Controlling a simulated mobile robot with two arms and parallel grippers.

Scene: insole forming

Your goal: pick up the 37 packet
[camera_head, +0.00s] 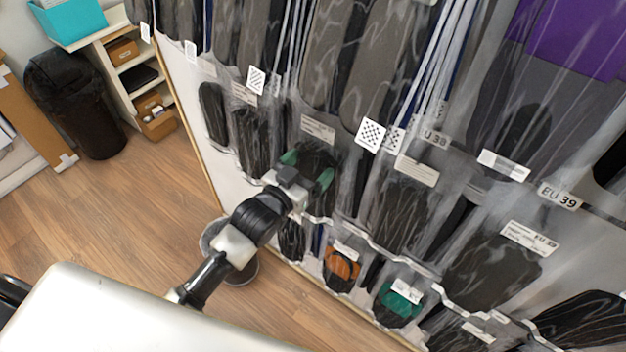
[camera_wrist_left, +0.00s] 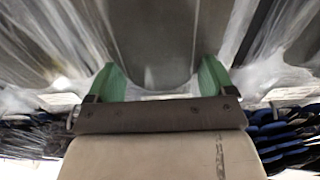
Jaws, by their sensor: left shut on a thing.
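My left gripper (camera_head: 307,169) reaches to the wall rack of clear insole packets. Its two green fingertips are on either side of a clear packet (camera_head: 320,154) with a dark insole, and it is shut on it. The packet has a white label at its top, too small to read, so I cannot confirm a 37 on it. In the left wrist view the green fingers (camera_wrist_left: 162,82) stand at both sides of the dark insole in clear plastic (camera_wrist_left: 160,35). The packet still hangs among its neighbours. My right gripper is not in view.
Neighbouring packets hang close on both sides, with an EU 38 tag (camera_head: 433,137) and an EU 39 tag (camera_head: 560,196) to the right. Lower packets hold an orange insole (camera_head: 341,268) and a green insole (camera_head: 400,302).

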